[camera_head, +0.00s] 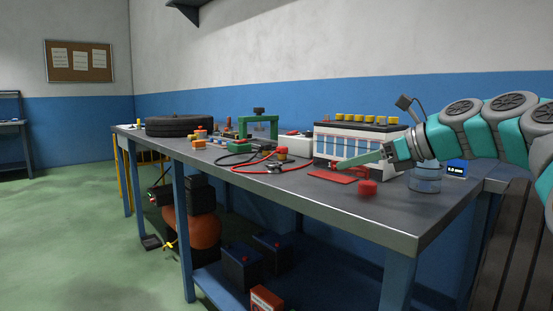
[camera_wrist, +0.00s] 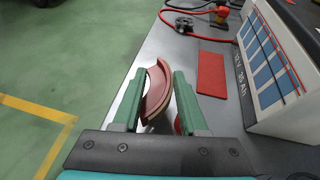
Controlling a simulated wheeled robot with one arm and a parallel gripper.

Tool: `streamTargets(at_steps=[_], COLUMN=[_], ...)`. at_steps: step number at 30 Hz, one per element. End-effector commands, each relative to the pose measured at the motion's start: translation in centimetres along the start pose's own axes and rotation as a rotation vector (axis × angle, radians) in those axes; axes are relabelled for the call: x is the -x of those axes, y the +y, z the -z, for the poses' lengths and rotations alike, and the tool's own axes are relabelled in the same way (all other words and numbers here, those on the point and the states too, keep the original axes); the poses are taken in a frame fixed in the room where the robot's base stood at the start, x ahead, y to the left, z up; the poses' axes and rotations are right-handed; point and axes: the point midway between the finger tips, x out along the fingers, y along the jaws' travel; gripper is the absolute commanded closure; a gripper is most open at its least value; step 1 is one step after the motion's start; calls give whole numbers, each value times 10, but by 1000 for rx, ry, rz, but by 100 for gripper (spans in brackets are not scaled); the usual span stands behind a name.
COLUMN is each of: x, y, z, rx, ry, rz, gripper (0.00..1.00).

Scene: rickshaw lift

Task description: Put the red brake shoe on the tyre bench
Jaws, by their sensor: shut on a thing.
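The red brake shoe (camera_wrist: 157,95) is a curved piece with a pale edge, held between the two green fingers of my gripper (camera_wrist: 160,74) in the wrist view. In the head view my gripper (camera_head: 340,166) is over the near part of the long grey workbench (camera_head: 385,218), by a flat red mat (camera_head: 331,176). The shoe is barely visible there. The mat also shows in the wrist view (camera_wrist: 211,74), to the right of the fingers. A black tyre (camera_head: 180,127) lies at the far left end of this bench. I cannot tell which bench is called the tyre bench.
A battery-like box (camera_head: 350,146) stands behind my gripper. A red knob-like piece (camera_head: 367,188) and a glass jar (camera_head: 425,178) are nearby. Red and black cables (camera_head: 262,168), a green press-like frame (camera_head: 258,126) and small parts lie towards the tyre. Another bench (camera_head: 12,124) stands far left.

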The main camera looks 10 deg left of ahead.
Motion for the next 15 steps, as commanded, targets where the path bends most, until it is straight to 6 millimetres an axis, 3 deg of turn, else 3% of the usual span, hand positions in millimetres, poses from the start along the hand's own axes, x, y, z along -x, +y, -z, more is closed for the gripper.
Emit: streamTargets(at_steps=[4, 15], x=[-32, -87], y=[-13, -37], z=[-7, -25], rx=[2, 2], ry=[3, 2], rz=[-1, 0], gripper=[100, 100])
